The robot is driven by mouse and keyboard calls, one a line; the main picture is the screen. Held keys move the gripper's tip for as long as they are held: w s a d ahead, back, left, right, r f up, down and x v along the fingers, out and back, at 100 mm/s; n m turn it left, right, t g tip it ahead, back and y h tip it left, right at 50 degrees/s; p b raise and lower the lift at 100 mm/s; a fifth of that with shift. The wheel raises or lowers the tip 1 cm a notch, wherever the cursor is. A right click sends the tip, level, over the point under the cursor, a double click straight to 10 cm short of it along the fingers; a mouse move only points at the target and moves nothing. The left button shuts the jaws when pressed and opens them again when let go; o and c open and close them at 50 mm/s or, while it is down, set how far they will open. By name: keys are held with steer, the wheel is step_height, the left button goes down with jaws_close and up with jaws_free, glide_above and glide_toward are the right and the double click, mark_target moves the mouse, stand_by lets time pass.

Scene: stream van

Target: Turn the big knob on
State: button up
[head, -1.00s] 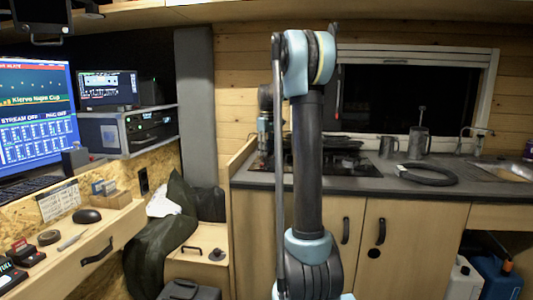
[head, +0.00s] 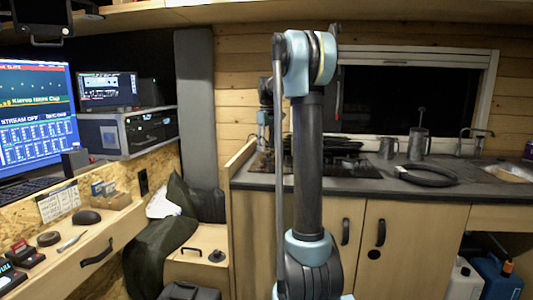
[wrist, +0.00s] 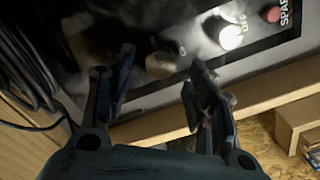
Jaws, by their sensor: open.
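In the wrist view a dark control panel carries a dark round knob-like thing (wrist: 161,64), partly in shade, just beyond and between my fingertips. I cannot tell for sure that it is the big knob, nor which way it is turned. My gripper (wrist: 158,84) is open, with its two dark fingers apart and nothing seen between them. I cannot tell whether a finger touches the panel. In the head view my arm stands in front of the counter, and its far end is over the counter's left part; the fingers are not clear there.
A lit white button (wrist: 231,37) and a red button (wrist: 272,14) by a "SPARE" label sit right of the knob-like thing. Dark cables (wrist: 28,75) hang at the left.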

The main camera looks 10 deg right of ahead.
mark_target(267, 152)
step_height(267, 152, up, 9)
steer(key=shift+f, duration=0.2)
stand_by(0.4)
